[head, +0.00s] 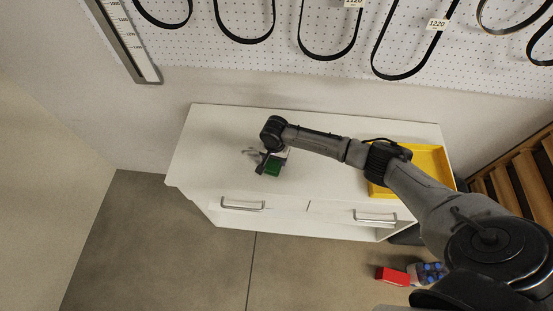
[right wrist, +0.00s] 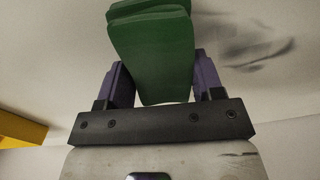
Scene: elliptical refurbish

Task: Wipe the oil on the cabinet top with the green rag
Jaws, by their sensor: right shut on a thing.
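The green rag (head: 272,169) is a folded block held by my right gripper (head: 263,161) over the white cabinet top (head: 215,135). In the right wrist view the rag (right wrist: 155,50) sits between the two purple fingers of the gripper (right wrist: 152,80), which is shut on it. A dark grey oil smear (right wrist: 258,48) shows on the white surface to the right of the rag. In the head view the oil (head: 251,153) shows as a small grey patch just left of the gripper. Whether the rag touches the top I cannot tell. My left gripper is not in view.
A yellow tray (head: 434,163) stands at the right end of the cabinet top, partly behind my right arm. Black belts (head: 330,57) hang on the pegboard behind. A red box (head: 392,276) lies on the floor. The left part of the top is clear.

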